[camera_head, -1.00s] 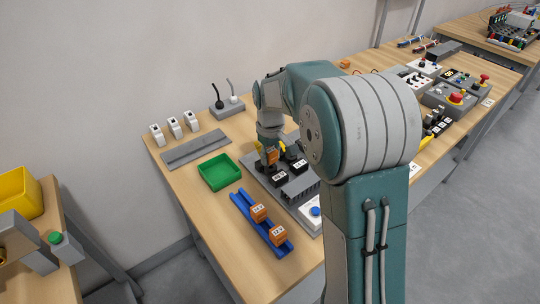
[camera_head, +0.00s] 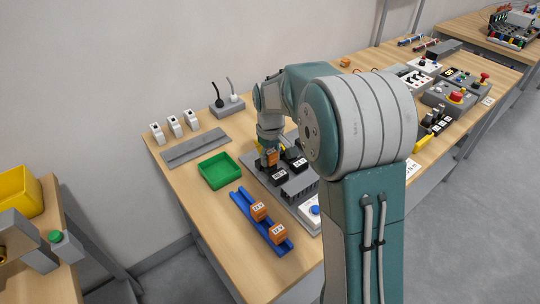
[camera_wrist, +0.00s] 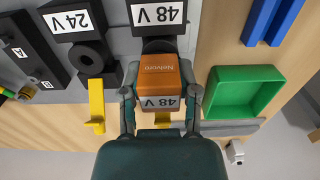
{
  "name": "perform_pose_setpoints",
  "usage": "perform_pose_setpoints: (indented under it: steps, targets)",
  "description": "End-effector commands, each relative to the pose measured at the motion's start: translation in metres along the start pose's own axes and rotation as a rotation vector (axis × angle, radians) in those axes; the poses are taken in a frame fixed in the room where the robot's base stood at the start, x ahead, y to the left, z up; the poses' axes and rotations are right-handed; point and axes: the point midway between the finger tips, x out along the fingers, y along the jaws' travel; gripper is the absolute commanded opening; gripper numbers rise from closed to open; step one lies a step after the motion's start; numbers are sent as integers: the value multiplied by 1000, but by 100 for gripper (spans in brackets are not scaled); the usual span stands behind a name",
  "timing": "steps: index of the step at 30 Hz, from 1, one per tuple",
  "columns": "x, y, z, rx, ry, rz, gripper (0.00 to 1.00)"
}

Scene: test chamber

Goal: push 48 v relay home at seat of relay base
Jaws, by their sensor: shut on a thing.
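My gripper (camera_wrist: 161,88) is shut on the orange 48 V relay (camera_wrist: 161,72), with one finger on each side. In the head view the relay (camera_head: 271,157) is upright under my wrist, at the relay base. In the wrist view the relay base's black block labelled 48 V (camera_wrist: 158,14) lies just beyond the relay. The relay overlaps this block's near dark part, so its seat is hidden. I cannot tell how deep the relay sits. A second black block labelled 24 V (camera_wrist: 70,20) is to the left, with a dark round part and nothing orange on it.
A yellow part (camera_wrist: 96,106) stands left of my fingers.

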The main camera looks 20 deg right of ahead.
Motion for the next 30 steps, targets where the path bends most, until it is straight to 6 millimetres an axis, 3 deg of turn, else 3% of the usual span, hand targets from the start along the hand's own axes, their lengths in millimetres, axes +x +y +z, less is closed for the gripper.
perform_pose_setpoints:
  steps: [14,15,17,30]
  targets:
    - [10,0,0,0,-1,0,0]
    - [10,0,0,0,0,0,55]
    - [10,0,0,0,0,0,81]
    - [7,0,0,0,0,0,81]
